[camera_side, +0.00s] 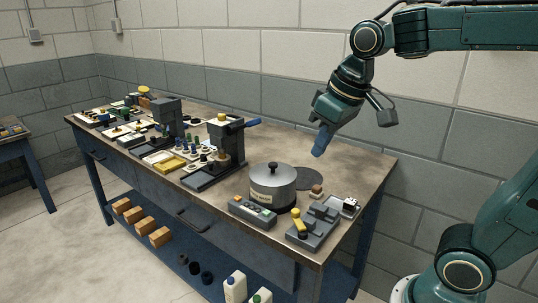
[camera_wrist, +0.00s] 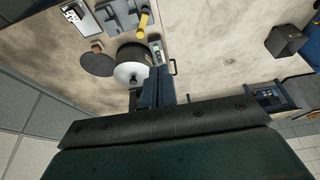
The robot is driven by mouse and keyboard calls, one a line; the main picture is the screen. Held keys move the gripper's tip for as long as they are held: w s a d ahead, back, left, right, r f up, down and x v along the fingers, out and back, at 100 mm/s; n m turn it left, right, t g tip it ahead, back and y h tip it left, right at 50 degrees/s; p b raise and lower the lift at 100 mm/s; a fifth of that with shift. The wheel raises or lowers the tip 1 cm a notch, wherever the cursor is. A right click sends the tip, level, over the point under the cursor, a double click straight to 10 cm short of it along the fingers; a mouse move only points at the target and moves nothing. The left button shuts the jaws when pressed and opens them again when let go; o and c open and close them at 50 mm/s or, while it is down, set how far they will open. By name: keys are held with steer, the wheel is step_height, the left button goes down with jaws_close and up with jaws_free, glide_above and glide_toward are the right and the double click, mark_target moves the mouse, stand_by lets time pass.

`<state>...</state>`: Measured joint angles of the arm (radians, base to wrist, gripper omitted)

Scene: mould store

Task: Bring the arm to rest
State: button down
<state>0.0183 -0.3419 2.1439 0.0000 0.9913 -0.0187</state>
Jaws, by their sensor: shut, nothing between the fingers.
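My gripper (camera_side: 320,142) hangs above the back right part of the bench, clear of everything on it. Its blue fingers are shut with nothing between them. The fingers also show in the wrist view (camera_wrist: 158,88), pointing out over the bench. Below and to the left of the gripper in the side view stands a grey lidded pot (camera_side: 272,190) with a black knob and a label. In the wrist view the pot's pale lid (camera_wrist: 131,74) shows just beyond the fingers.
The bench (camera_side: 345,170) carries a dark round disc (camera_side: 308,179), a grey fixture with a yellow handle (camera_side: 313,228), a control box (camera_side: 252,212) and a press with a blue lever (camera_side: 228,145). Many small parts crowd its left half. A block wall stands behind.

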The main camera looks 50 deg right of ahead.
steer(key=s+f+t, duration=0.1)
steer(key=s+f, duration=0.3)
steer(key=s, duration=0.6)
steer(key=shift+s+a+t, duration=0.25)
steer(key=shift+t, duration=0.05)
stand_by(0.8)
